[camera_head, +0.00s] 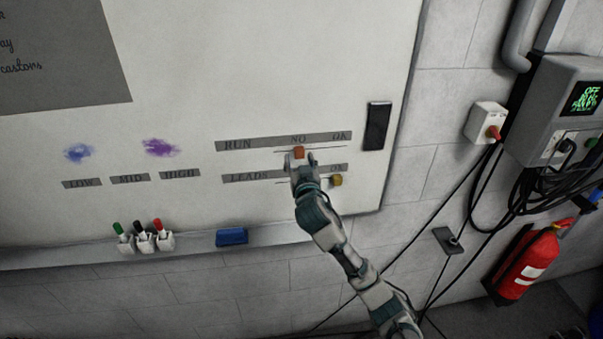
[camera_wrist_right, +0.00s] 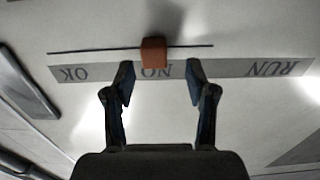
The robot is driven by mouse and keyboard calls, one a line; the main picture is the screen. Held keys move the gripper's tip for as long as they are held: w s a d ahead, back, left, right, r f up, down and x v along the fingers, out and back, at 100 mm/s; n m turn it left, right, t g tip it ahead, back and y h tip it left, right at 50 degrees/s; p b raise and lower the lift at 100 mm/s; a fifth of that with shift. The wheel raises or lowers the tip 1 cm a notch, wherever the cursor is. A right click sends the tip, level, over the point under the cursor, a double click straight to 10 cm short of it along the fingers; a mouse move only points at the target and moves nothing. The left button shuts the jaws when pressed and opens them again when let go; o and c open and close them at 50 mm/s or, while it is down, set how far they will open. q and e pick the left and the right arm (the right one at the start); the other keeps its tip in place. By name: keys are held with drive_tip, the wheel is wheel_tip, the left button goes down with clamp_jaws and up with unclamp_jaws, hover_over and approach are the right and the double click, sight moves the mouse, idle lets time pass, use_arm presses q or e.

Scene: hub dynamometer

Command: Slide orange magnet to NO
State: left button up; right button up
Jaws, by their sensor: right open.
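The orange magnet (camera_head: 299,152) is on the whiteboard (camera_head: 250,60), on the line under the RUN / NO / OK strip (camera_head: 240,144). It sits below the NO label. In the right wrist view the orange magnet (camera_wrist_right: 153,52) overlaps the strip beside the letters NO. My right gripper (camera_head: 299,160) reaches up to the board just below the magnet. In the wrist view my right gripper (camera_wrist_right: 158,72) is open, its two fingers apart on either side of the magnet's lower end, with no clear contact. My left gripper is not in view.
A yellow magnet (camera_head: 335,180) is by the LEADS strip (camera_head: 250,176), right of my gripper. A black eraser-like block (camera_head: 377,125) is on the board's right. Markers (camera_head: 143,240) and a blue block (camera_head: 231,237) are at the lower ledge. A red extinguisher (camera_head: 528,262) hangs at right.

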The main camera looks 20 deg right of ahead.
drive_tip(key=v, duration=0.8)
drive_tip(key=shift+a, duration=0.2)
